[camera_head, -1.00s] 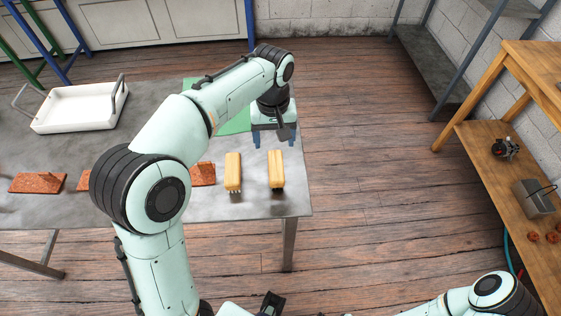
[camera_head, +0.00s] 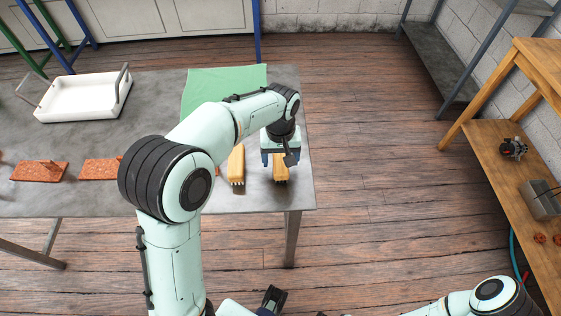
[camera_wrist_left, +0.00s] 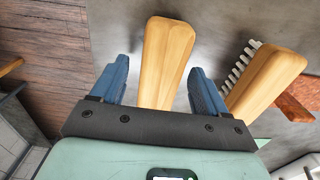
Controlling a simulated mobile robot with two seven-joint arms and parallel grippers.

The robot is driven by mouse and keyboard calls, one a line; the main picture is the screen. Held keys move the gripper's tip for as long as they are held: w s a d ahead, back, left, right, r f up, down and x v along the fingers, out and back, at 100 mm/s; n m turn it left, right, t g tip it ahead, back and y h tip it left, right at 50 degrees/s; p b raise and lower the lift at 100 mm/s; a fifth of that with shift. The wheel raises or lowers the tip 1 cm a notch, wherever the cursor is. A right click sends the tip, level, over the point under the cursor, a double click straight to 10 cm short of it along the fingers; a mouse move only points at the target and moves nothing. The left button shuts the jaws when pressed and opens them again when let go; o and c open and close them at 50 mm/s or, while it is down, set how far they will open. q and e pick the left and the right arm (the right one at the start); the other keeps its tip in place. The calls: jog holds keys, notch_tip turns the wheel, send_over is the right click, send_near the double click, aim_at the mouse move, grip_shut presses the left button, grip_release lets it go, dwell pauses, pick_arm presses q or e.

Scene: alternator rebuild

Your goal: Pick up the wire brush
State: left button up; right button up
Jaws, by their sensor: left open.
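Two brushes with yellow wooden handles lie near the table's right end. My left gripper (camera_head: 280,162) is open above the right-hand brush (camera_head: 281,174). In the left wrist view this brush (camera_wrist_left: 165,55) lies between the spread fingers of the left gripper (camera_wrist_left: 160,70), with no clear contact. The other brush (camera_head: 236,167) lies just to its left; in the left wrist view it (camera_wrist_left: 265,80) is at the right and shows pale bristles. I cannot tell which has wire bristles. My right arm shows at the lower right, but I cannot make out its gripper.
The grey table (camera_head: 150,90) holds a white tray (camera_head: 85,97), a green cloth (camera_head: 215,85) and reddish blocks (camera_head: 40,171). A wooden shelf unit (camera_head: 490,150) with parts stands at the right. The floor between is clear.

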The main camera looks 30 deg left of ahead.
aim_at(280, 157)
pick_arm(q)
jog(key=c, duration=1.1)
jog(key=shift+r, duration=0.1)
notch_tip(280, 157, up, 20)
jog(key=p, duration=0.4)
pick_arm(e)
jog(key=r, duration=0.1)
jog(key=w+r, duration=0.1)
jog(key=r, duration=0.1)
jog(key=w+r, duration=0.1)
jog(key=shift+r, duration=0.3)
pick_arm(q)
jog(key=o, duration=0.6)
jog(key=shift+c, duration=0.2)
jog(key=c, duration=0.4)
